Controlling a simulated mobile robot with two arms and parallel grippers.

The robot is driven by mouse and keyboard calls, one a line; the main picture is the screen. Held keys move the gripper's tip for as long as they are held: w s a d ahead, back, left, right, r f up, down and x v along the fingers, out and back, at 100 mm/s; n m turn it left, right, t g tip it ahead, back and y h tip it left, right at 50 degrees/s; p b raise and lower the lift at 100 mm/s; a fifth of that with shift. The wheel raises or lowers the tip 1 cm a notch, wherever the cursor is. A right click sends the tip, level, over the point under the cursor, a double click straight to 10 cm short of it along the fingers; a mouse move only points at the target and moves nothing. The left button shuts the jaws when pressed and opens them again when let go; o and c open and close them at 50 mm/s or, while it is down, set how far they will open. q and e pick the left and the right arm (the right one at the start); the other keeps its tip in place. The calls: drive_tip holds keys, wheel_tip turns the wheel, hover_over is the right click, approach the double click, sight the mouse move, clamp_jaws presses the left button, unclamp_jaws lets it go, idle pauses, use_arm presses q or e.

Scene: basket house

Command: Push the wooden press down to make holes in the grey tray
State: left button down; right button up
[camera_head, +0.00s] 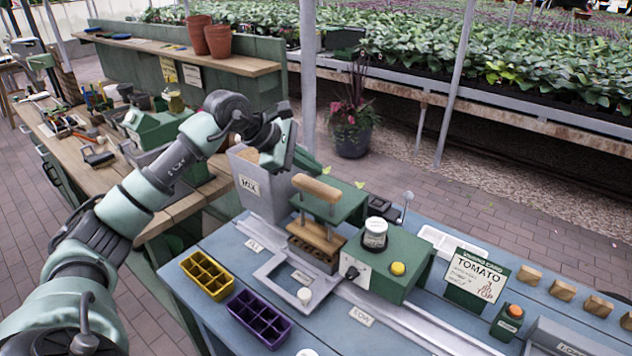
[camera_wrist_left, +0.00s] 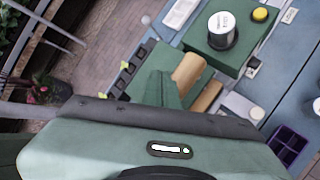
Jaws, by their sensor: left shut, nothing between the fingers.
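The wooden press has a light wooden handle (camera_head: 317,188) on upright posts above a brown wooden block (camera_head: 316,240). The handle is raised well above the block. It also shows in the left wrist view as a wooden bar (camera_wrist_left: 189,72). My right gripper is not in view.
A grey frame (camera_head: 262,271) lies in front of the press. A yellow tray (camera_head: 207,275) and a purple tray (camera_head: 258,317) stand nearer. A green box (camera_head: 408,270) with a jar (camera_head: 374,233) and yellow button (camera_head: 398,268) stands right. A grey bin (camera_head: 262,190) stands behind left.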

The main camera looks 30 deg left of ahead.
use_arm(q)
wheel_tip(320, 180, up, 4)
drive_tip(key=p, duration=0.2)
drive_tip(key=shift+r+p, duration=0.15)
drive_tip(key=shift+p, duration=0.15)
idle(0.6)
